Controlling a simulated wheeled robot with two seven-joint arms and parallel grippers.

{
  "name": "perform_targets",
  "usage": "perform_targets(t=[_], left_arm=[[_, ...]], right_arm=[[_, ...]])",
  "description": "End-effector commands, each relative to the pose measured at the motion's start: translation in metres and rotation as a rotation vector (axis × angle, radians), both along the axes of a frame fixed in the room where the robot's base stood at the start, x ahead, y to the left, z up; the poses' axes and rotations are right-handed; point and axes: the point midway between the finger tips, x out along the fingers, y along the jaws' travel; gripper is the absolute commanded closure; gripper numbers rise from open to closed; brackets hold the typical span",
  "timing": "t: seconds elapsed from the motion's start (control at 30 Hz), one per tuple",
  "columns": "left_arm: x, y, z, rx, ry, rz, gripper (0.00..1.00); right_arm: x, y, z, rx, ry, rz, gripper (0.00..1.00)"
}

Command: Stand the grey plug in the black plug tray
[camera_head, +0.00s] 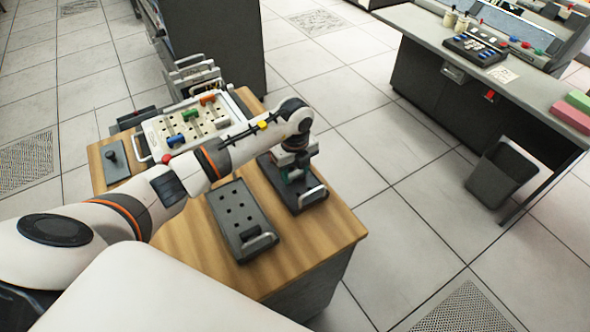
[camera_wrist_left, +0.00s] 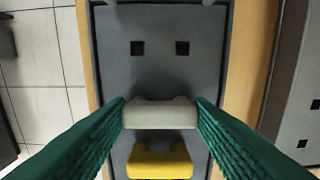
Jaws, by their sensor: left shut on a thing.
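The same tray (camera_wrist_left: 160,80) lies beneath, with two empty square holes above the plug in the picture. A yellow plug (camera_wrist_left: 160,160) is just below the grey plug in that view. Whether the plug touches the tray, I cannot tell. My right gripper is not in view.
A second dark tray (camera_head: 238,212) with several empty holes lies to the left. A white board (camera_head: 160,132) with coloured plugs stands behind my forearm. A dark plate with a knob (camera_head: 115,165) is at the table's left. The wooden tabletop (camera_head: 318,240) is bare at the front right.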

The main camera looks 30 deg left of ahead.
Motion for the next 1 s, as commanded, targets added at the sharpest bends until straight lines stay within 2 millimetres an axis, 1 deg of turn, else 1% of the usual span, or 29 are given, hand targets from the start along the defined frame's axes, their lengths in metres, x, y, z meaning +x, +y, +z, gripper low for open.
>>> perform_targets(t=[0.23,0.27,0.4,0.67,0.77,0.87,1.0], left_arm=[[-0.001,0.000,-0.002,0.001,0.003,0.000,0.69],[-0.001,0.000,-0.003,0.001,0.003,0.000,0.51],[-0.001,0.000,-0.002,0.001,0.003,0.000,0.28],[-0.001,0.000,-0.002,0.000,0.001,0.000,0.27],[0.000,0.000,0.003,-0.001,-0.001,-0.001,0.27],[0.001,0.000,0.015,0.001,-0.003,-0.001,0.27],[0.001,0.000,0.043,0.000,-0.004,-0.002,0.27]], right_arm=[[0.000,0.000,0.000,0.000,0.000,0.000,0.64],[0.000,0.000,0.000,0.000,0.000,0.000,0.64],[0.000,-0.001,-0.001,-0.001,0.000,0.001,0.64],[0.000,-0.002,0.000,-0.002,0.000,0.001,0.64],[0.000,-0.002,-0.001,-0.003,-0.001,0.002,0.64],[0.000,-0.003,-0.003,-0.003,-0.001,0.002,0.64],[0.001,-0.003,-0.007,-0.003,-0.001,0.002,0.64]])
